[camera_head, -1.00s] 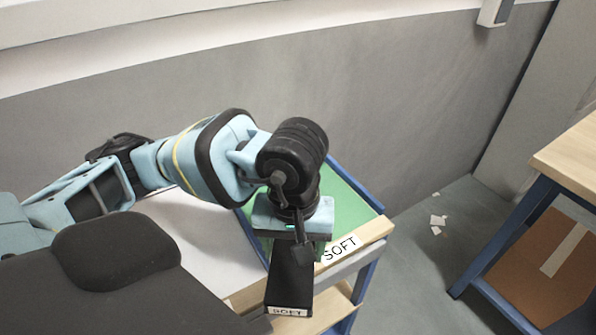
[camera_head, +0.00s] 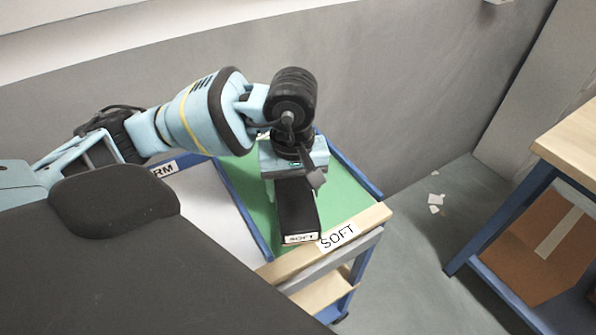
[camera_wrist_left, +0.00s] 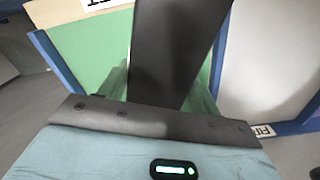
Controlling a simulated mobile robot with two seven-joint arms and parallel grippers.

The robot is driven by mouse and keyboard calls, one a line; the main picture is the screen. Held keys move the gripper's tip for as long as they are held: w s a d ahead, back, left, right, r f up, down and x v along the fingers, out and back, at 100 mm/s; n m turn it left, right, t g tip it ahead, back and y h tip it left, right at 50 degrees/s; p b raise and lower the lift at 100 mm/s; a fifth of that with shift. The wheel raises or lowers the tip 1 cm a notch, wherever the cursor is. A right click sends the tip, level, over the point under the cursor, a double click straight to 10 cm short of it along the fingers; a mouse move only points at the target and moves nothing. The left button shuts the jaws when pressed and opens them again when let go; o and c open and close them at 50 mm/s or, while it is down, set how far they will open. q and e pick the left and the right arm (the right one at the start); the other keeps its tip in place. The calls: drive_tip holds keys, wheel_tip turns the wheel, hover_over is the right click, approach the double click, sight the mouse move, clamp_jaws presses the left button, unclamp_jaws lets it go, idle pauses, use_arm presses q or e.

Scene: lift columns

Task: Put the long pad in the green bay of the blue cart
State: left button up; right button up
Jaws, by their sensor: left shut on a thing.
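The long pad (camera_head: 297,210) is a dark, flat bar with a white "SOFT" label on its near end. My left gripper (camera_head: 293,182) is shut on its far end, and the pad points toward the cart's front edge. The pad is over the green bay (camera_head: 346,193) of the blue cart (camera_head: 360,180); whether it touches the bay floor I cannot tell. In the left wrist view the pad (camera_wrist_left: 175,50) runs out from the gripper (camera_wrist_left: 160,105), with green bay floor (camera_wrist_left: 95,55) beside it. My right gripper is not in view.
A white bay (camera_head: 205,195) lies left of the green one, behind a blue divider. A "SOFT" sign (camera_head: 338,236) sits on the wooden front rail. A second wood-topped table (camera_head: 575,145) stands at the right. Paper scraps (camera_head: 436,203) lie on the floor between.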

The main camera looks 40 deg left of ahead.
use_arm(q)
drive_tip(key=w+a, duration=0.1)
drive_tip(key=w, duration=0.1)
drive_tip(key=w+a, duration=0.2)
drive_tip(key=w, duration=0.1)
drive_tip(key=shift+w+f, duration=0.25)
drive_tip(key=shift+w, duration=0.05)
drive_tip(key=shift+w, duration=0.1)
drive_tip(key=shift+w+a, duration=0.2)
drive_tip(key=shift+w, duration=0.15)
drive_tip(key=shift+s+f+p, duration=0.1)
drive_tip(key=shift+f+p, duration=0.3)
drive_tip(key=shift+f, duration=1.35)
drive_tip(key=shift+f, duration=0.1)
drive_tip(key=shift+f, duration=0.15)
drive_tip(key=o, duration=1.3)
wheel_tip(320, 180, up, 12)
drive_tip(key=shift+r, duration=0.2)
